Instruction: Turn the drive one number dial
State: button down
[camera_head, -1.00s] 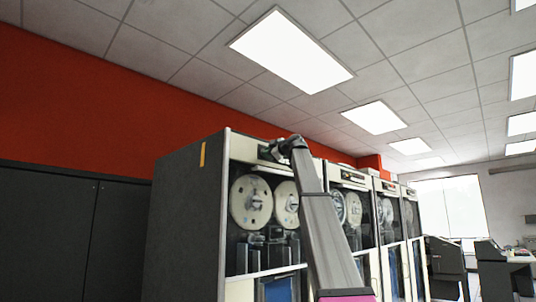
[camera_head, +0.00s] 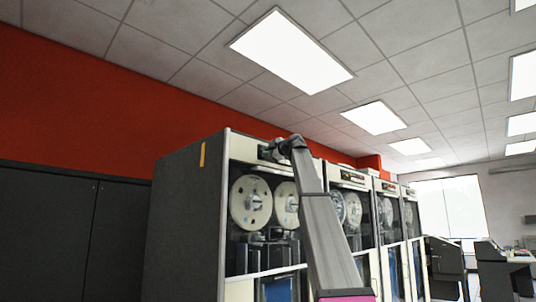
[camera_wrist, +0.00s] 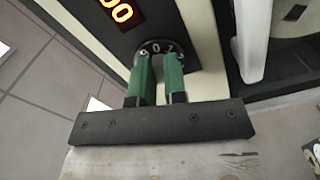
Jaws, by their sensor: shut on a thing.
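The drive one number dial (camera_wrist: 156,46) is a dark round knob with white digits, 0 and 7 legible, on the dark panel of the nearest tape drive (camera_head: 190,215). My gripper (camera_wrist: 158,62) has its two green fingers on either side of the dial's lower part, shut on it. The fingers hide part of the dial. In the head view my gripper (camera_head: 268,151) is at the top panel of that drive, and the dial itself is too small to make out.
A lit orange display (camera_wrist: 118,10) sits beside the dial in the wrist view. Tape reels (camera_head: 251,203) sit below the panel. More tape drives (camera_head: 350,180) stand in a row to the right. Dark cabinets (camera_head: 50,230) stand at the left.

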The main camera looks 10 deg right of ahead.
jog(key=c, duration=1.2)
grip_release()
jog(key=shift+o, duration=0.2)
jog(key=shift+s, duration=0.1)
jog(key=v, duration=1)
jog(key=shift+s+d, duration=0.25)
jog(key=shift+s, duration=0.05)
jog(key=shift+f, duration=0.2)
